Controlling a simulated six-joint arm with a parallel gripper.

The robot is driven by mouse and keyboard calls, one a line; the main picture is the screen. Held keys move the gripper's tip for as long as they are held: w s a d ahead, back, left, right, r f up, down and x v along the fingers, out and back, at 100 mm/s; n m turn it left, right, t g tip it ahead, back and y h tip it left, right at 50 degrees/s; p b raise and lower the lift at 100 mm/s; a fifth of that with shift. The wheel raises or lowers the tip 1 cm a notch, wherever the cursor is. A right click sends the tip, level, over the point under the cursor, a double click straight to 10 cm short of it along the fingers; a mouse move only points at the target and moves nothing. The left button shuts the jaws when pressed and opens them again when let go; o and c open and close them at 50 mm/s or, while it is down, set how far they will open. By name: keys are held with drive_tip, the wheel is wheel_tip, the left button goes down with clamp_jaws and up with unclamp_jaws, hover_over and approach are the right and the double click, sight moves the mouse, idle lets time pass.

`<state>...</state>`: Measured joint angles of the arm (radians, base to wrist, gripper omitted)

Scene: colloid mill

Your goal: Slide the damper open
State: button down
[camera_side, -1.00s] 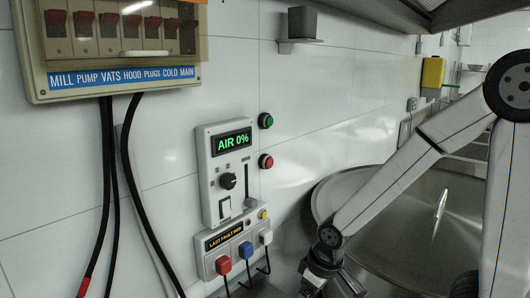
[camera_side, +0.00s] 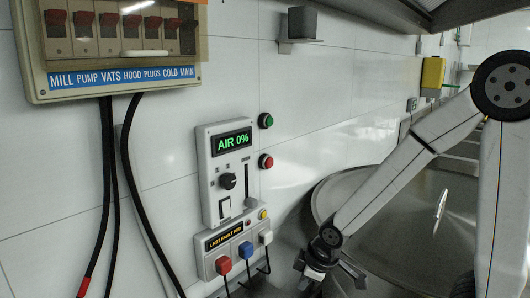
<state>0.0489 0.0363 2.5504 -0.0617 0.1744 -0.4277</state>
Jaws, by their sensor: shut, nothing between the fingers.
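The grey control panel (camera_side: 224,170) on the tiled wall has a green display (camera_side: 231,142) reading "AIR 0%". A dark vertical slider slot (camera_side: 247,180) runs down the panel's right side; the position of its handle is too small to tell. A black rotary knob (camera_side: 228,181) and a pale rocker switch (camera_side: 224,206) sit to its left. My gripper (camera_side: 308,283) is at the bottom of the view, right of and below the panel, apart from it. It is shut and empty, and its fingertips are hard to make out against the dark background.
Below the panel is a socket box (camera_side: 222,242) with red, blue and white plugs and hanging cables. Green (camera_side: 265,121) and red (camera_side: 266,161) buttons stand beside the panel. A large round metal lid (camera_side: 400,215) lies behind my arm. A breaker box (camera_side: 115,50) hangs upper left.

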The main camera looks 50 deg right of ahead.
drive_tip(key=w+d+r+n+t, duration=0.3)
drive_tip(key=w+n+t, duration=0.2)
drive_tip(key=n, duration=1)
drive_tip(key=w+d+r+n+t, duration=0.3)
drive_tip(key=w+d+n+t, duration=0.1)
drive_tip(key=n, duration=1.2)
drive_tip(key=shift+w+t, duration=0.4)
drive_tip(key=shift+w, duration=0.4)
drive_tip(key=shift+d, duration=0.1)
